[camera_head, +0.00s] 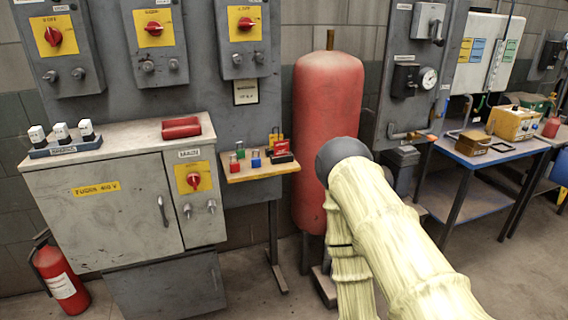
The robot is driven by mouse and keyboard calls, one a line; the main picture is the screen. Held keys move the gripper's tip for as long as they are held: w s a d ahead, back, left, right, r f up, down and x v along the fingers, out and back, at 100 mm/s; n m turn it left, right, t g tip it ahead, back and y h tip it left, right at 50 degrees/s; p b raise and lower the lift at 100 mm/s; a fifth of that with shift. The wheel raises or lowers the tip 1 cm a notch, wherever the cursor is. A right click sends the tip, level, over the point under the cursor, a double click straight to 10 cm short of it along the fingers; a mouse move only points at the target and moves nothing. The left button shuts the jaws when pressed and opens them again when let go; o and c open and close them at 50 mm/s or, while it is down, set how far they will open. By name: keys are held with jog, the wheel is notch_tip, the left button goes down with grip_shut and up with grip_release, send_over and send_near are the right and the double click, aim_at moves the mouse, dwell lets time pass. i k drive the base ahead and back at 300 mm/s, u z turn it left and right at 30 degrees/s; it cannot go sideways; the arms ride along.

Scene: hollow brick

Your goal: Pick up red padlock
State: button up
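A small red padlock (234,165) stands near the left end of a small wooden shelf (262,172). A blue padlock (256,160) stands just to its right, and a small green one (240,150) is close behind it. Another red item (280,148) sits at the shelf's right end, by a black holder; its exact shape is too small to tell. My arm, in a pale sleeve, reaches up from the lower right and ends in a dark grey rounded part, right of the shelf and apart from it. My gripper's fingers do not show.
A grey cabinet (105,205) stands left of the shelf, with a red case (181,127) on top. A tall red tank (327,110) stands right of the shelf, partly behind my arm. A fire extinguisher (60,275) stands at lower left. A blue workbench (490,155) is at right.

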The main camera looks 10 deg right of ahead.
aim_at(234, 166)
jog(key=z, duration=0.15)
jog(key=k, duration=0.45)
jog(key=u, duration=1)
jog(key=i, duration=1.1)
jog(key=z, duration=0.7)
